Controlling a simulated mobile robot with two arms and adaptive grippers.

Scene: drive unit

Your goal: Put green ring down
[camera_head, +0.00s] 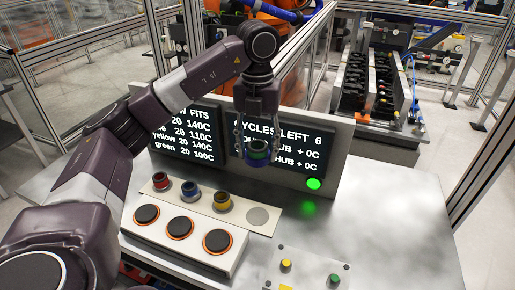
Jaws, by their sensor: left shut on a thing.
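My left gripper (257,145) hangs down in front of the screens and is shut on the green ring (259,155). The ring looks dark blue on the outside with green inside, and is held in the air above the pale strip (240,212). On the strip stand a red ring piece (160,181), a blue one (190,188) and a yellow one (222,200), in a row. A bare grey round spot (257,217) lies at the strip's right end. My right gripper is not in view.
Three black round pads (181,227) with orange rims sit on a white box in front of the strip. Two screens (290,147) stand behind. A green lamp (314,184) is lit. A panel (308,272) with yellow and green knobs is front right. The metal table (390,235) is clear at right.

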